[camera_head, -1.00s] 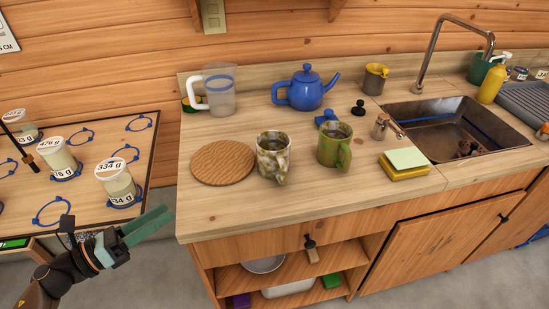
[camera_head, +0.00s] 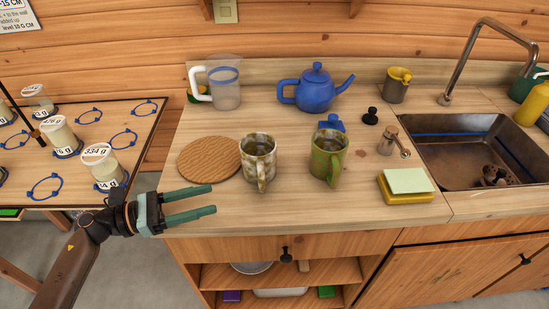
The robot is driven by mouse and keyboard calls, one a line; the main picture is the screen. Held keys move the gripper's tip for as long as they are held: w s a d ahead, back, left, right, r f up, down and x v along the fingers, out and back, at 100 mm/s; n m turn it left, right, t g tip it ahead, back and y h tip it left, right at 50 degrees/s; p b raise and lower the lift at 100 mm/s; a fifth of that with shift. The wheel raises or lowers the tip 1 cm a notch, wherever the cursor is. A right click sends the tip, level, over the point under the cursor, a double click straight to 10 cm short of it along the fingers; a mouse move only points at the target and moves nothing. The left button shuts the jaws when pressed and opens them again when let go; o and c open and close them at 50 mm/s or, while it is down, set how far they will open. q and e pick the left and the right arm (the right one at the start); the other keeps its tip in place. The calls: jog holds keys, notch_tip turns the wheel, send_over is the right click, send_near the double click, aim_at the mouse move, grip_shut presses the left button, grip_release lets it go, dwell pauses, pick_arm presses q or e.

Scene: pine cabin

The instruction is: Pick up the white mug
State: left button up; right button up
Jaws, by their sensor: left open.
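A white mug with grey-brown mottling (camera_head: 257,158) stands upright on the wooden counter, its handle toward me. A green mottled mug (camera_head: 325,157) stands to its right, also upright with its handle toward the front. No plain white mug shows. My left gripper (camera_head: 213,199) is over the counter's front left part, its two teal fingers apart and pointing right, with nothing between them. It is to the left and in front of the white mottled mug, not touching it. My right gripper does not show.
A round wooden board (camera_head: 208,159) lies left of the mugs. A clear jug (camera_head: 224,88) and blue teapot (camera_head: 315,90) stand behind. A yellow sponge stack (camera_head: 405,187) and a sink (camera_head: 465,150) are to the right. The counter front is clear.

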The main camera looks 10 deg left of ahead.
pick_arm(q)
jog(key=shift+w+d, duration=0.25)
jog(key=shift+d, duration=0.1)
jog(key=p, duration=0.2)
send_near(263, 193)
jog(key=shift+w+d+r, duration=0.95)
jog(key=shift+w+r, duration=0.05)
jog(key=shift+w, duration=0.05)
jog(key=p+x, duration=0.1)
jog(key=x, duration=0.6)
jog(key=shift+w+d+f, duration=0.1)
jog(key=shift+d+f, duration=0.05)
grip_shut()
